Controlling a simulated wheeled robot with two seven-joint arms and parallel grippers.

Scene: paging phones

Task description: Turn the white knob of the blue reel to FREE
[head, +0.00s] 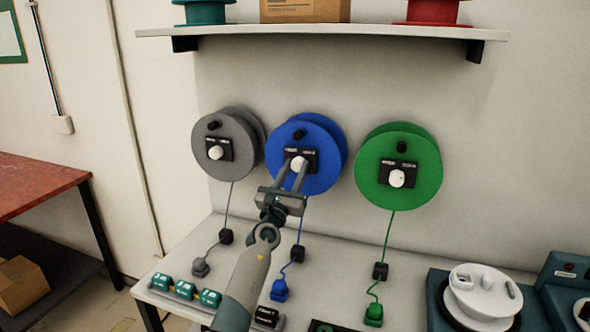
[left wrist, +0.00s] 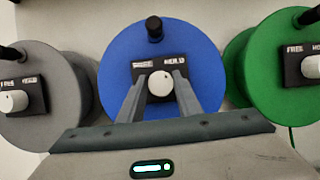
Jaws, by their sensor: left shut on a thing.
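The blue reel (head: 318,180) hangs on the wall between a grey and a green reel. Its white knob (head: 298,162) sits on a black plate at the reel's middle; the knob also shows in the left wrist view (left wrist: 160,84). The plate (left wrist: 174,67) reads HOLD on the right; its left label is too blurred to read surely. My left gripper (head: 297,168) is shut on the knob, one finger on each side. Which label the knob points at, I cannot tell. My right gripper is in neither view.
The grey reel (head: 222,175) and green reel (head: 418,150) hang close on either side, with knobs of their own. A shelf (head: 350,33) is above. Cords run down to plugs on the white table (head: 225,275). A white spool device (head: 485,290) stands at right.

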